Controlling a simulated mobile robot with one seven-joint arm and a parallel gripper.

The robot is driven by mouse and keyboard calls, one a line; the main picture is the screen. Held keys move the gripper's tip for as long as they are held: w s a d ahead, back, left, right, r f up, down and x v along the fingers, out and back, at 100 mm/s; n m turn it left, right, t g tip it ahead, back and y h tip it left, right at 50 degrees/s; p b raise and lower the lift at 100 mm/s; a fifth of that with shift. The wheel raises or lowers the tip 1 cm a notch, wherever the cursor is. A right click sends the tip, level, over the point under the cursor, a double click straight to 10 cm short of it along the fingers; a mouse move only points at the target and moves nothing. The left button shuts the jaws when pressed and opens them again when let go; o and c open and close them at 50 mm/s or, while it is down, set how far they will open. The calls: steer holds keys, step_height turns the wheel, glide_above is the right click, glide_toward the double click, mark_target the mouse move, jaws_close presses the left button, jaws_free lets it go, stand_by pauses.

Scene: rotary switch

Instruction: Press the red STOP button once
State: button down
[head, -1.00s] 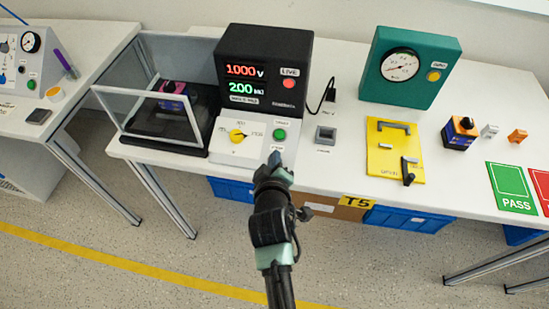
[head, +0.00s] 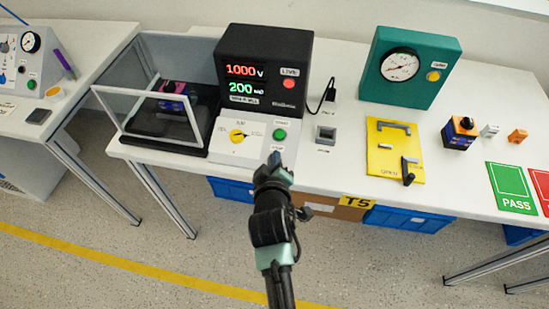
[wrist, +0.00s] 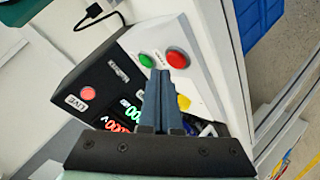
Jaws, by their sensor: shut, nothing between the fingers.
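The red STOP button (wrist: 177,58) shows in the wrist view as a round red cap on the white sloped panel (wrist: 196,80). It sits just right of my shut fingertips, which overlap the panel in the picture; contact cannot be told. In the head view my gripper (head: 275,158) covers the button. My gripper also shows in the wrist view (wrist: 160,74), shut and empty. The green START button (head: 280,134) is on the same panel, and in the wrist view it is (wrist: 146,60) left of the fingertips.
A yellow rotary knob (head: 237,135) is on the panel's left part. The black tester (head: 262,58) behind has a lit display and a red LIVE lamp (head: 288,84). A clear-walled box (head: 150,95) stands left. A grey socket (head: 325,135) and yellow plate (head: 385,165) lie right.

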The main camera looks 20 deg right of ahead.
steer(key=shift+f, duration=0.1)
steer(key=shift+w+f, duration=0.15)
steer(key=shift+f, duration=0.2)
steer(key=shift+d+f+b, duration=0.15)
steer(key=shift+f+b, duration=0.3)
steer(key=shift+b, duration=0.1)
stand_by(0.7)
steer(key=shift+r, duration=0.15)
steer(key=shift+s+r+p, duration=0.2)
steer(key=shift+r+p, duration=0.5)
steer(key=shift+p, duration=0.25)
steer(key=r+p, duration=0.3)
steer(key=s+a+r+p, duration=0.1)
steer(key=p, duration=0.1)
steer(key=shift+s+a+r, duration=0.1)
steer(key=shift+r, duration=0.3)
